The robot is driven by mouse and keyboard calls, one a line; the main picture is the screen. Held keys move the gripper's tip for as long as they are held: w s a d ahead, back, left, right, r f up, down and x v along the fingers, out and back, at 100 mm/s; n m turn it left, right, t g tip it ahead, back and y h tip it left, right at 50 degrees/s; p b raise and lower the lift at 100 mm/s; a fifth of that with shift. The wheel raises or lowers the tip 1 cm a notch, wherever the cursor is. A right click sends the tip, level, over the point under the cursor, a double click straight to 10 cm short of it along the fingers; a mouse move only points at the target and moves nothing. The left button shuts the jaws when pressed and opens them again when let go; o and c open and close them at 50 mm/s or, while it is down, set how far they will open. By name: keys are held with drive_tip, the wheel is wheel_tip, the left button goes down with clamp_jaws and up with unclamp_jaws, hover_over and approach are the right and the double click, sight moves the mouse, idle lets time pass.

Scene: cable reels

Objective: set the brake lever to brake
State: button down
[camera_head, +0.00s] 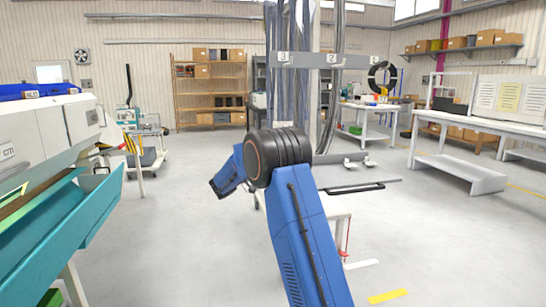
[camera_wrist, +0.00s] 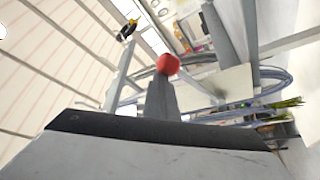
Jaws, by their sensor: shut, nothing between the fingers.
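A red rounded knob (camera_wrist: 168,64) shows near the middle of the wrist view, and it looks like the end of the brake lever. My gripper (camera_wrist: 162,84) appears below it as a narrow grey post, with its fingers shut together and nothing between them. The knob appears right at the fingertips; I cannot tell whether they touch. The lever's shaft and its pivot are hidden, so its setting cannot be read. In the head view my blue arm bends over in the middle, and neither the gripper nor the lever can be made out there.
A grey rail with numbered signs (camera_head: 332,60) and hanging cables stands behind my arm. A teal-and-white machine (camera_head: 60,225) fills the left. White workbenches (camera_head: 462,172) stand right.

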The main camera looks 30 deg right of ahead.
drive_tip(key=w+a, duration=0.2)
drive_tip(key=a, duration=0.7)
drive_tip(key=shift+w+f, duration=0.15)
drive_tip(key=shift+f, duration=0.25)
